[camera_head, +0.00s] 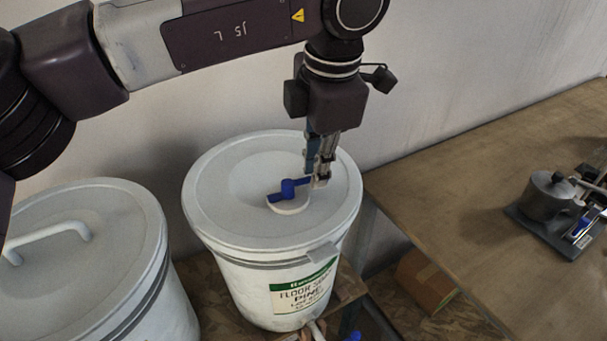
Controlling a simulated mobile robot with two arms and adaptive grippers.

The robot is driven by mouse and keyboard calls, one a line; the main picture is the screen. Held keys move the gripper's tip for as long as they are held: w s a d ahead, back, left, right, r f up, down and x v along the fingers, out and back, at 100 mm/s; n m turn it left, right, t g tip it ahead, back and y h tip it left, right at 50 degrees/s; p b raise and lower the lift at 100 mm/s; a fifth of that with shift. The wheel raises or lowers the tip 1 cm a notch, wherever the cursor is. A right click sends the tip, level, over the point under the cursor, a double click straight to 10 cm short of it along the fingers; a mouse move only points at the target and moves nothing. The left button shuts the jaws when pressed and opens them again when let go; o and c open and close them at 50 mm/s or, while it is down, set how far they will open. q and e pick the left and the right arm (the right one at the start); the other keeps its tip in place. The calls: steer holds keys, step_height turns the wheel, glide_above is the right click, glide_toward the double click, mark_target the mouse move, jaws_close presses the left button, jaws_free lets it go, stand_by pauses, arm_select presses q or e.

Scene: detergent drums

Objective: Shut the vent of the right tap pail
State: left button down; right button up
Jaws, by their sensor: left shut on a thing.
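The right tap pail (228,228) is a white drum with a green-and-white floor soap label, standing upright below my left arm. A blue vent lever (287,189) sits on a small pale round base (290,206) on its lid. My left gripper (319,182) points down over the lid, shut on the right end of the vent lever. The fingers partly hide that end. A pale tap (316,329) shows low on the pail's front, cut by the bottom edge. My right gripper is not in view.
Another white pail (140,235) with a white lid handle (48,238) stands at left. A wooden table (450,185) at right bears a metal pot (548,197) on a dark base (545,234). A cardboard box (425,283) lies below the table.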

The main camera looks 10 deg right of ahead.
mark_target(321, 198)
arm_select(q)
steer(key=shift+w+n, duration=0.4)
steer(key=shift+n, duration=0.5)
steer(key=c, duration=2)
jaws_free()
steer(key=shift+w, duration=0.1)
steer(key=shift+c, duration=0.2)
step_height(321, 198, up, 12)
steer(key=s, duration=0.2)
steer(key=shift+s+d, duration=0.15)
steer(key=shift+d, duration=0.2)
steer(key=shift+f, duration=0.1)
